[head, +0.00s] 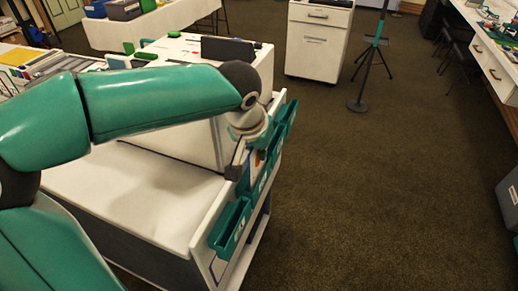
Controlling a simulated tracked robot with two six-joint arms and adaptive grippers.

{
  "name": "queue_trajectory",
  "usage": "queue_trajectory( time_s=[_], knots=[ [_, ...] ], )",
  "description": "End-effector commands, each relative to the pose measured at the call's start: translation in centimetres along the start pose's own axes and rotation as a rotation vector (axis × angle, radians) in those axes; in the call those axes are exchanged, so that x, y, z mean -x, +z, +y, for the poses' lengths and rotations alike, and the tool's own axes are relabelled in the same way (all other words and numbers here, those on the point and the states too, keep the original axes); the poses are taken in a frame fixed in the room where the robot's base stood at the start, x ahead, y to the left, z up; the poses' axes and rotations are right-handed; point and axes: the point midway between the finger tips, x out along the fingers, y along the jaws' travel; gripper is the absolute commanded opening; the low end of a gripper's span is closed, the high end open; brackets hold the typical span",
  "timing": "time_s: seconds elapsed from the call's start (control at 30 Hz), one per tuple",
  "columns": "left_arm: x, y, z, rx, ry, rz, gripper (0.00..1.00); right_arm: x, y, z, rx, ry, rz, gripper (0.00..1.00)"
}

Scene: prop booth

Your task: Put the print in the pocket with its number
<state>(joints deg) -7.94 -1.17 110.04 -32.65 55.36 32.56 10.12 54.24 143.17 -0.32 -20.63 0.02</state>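A row of teal pockets hangs on the right side of a white cart (130,185). The nearest pocket (229,232) has a small white mark on its front, too small to read. Another pocket (288,113) is at the far end, and others between them are partly hidden. My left gripper (238,168) points down at the middle of the row, close to the pockets. Its fingers are dark and small, and I cannot tell whether they are apart or hold anything. A small orange and white patch shows beside it; I cannot tell whether it is the print. My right gripper is out of view.
A white box-shaped unit with a dark panel (228,49) on top stands behind my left arm. A white drawer cabinet (318,42) and a dark tripod stand (359,104) are farther back. The brown carpet (370,205) right of the cart is clear.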

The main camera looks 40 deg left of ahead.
Motion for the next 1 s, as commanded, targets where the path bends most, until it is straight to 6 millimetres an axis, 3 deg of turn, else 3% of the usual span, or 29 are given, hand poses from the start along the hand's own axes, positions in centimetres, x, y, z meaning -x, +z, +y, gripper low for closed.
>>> queue_trajectory(
  time_s=[0.3,0.8,1.0],
  knots=[
    [-1.05,0.43,-0.02,0.000,0.000,-0.001,0.00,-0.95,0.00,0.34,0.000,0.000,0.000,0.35],
    [-1.20,0.49,-0.02,0.000,0.001,-0.001,0.00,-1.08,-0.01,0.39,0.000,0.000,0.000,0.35],
    [-1.20,0.49,-0.02,0.000,0.001,0.000,0.35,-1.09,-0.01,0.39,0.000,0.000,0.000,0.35]
  ],
)
